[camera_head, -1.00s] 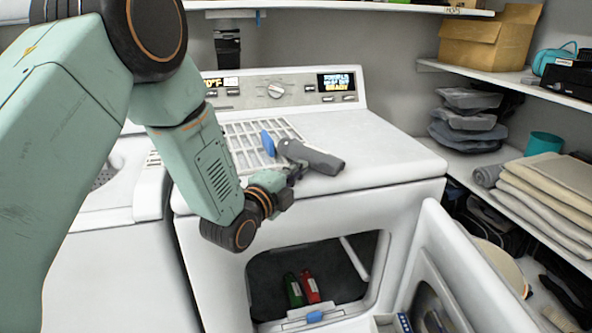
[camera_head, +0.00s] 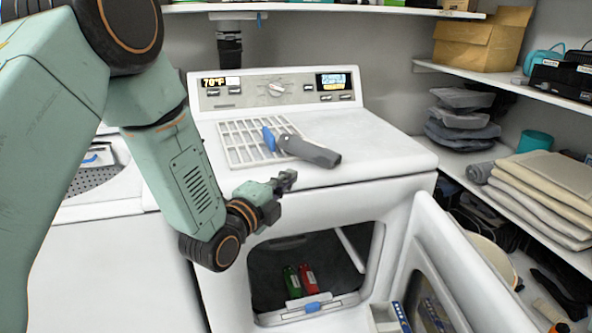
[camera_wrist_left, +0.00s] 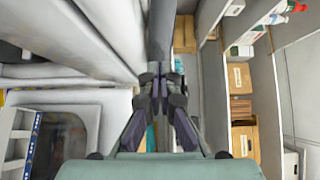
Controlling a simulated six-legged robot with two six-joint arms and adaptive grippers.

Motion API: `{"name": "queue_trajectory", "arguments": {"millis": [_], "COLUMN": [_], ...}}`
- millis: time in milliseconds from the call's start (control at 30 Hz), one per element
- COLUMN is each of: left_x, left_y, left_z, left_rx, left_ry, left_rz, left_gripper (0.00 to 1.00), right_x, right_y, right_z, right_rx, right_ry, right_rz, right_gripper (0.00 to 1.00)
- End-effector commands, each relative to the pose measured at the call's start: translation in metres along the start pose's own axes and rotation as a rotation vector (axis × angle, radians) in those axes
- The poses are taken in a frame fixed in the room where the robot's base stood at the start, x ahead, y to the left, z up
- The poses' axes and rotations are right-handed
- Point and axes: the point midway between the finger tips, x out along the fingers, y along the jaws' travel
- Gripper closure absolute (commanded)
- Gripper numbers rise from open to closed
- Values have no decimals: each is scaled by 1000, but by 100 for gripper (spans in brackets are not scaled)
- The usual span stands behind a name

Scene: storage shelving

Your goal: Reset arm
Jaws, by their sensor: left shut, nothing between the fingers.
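My left arm comes in from the left in the head view. Its gripper (camera_head: 286,181) is shut and empty, in front of the white dryer's (camera_head: 400,150) upper front edge and above its open door hole. The left wrist view also shows the gripper (camera_wrist_left: 158,75) with its fingers together and nothing between them. A grey handheld tool with a blue end (camera_head: 312,151) lies on the dryer top by a white rack (camera_head: 240,145), apart from the gripper. My right gripper is not in view.
The dryer door (camera_head: 440,270) hangs open at the right. A green bottle (camera_head: 292,283) and a red bottle (camera_head: 308,279) are inside the opening. Shelves at the right hold folded towels (camera_head: 545,190), a cardboard box (camera_head: 482,40) and a teal cup (camera_head: 537,141).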

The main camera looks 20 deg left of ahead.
Motion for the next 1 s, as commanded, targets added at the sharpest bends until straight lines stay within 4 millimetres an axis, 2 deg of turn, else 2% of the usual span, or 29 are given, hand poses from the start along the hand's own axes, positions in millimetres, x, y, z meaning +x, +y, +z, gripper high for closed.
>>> {"name": "queue_trajectory", "arguments": {"millis": [100,300,533,667,867,1000], "left_x": [-21,-43,-49,-49,-58,-78], "left_y": [0,0,0,5,43,89], "left_z": [1,1,0,-1,1,-2], "left_rx": [-3,-1,-7,-115,-514,-810], "left_ry": [-2,-2,0,0,-71,-189], "left_rz": [2,0,-1,22,188,346], "left_gripper": [100,100,100,100,100,100], "right_x": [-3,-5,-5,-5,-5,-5], "right_y": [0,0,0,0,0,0], "right_z": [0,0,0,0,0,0], "right_rx": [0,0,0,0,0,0], "right_ry": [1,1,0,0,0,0], "right_rz": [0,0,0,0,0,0], "right_gripper": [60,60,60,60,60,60]}}
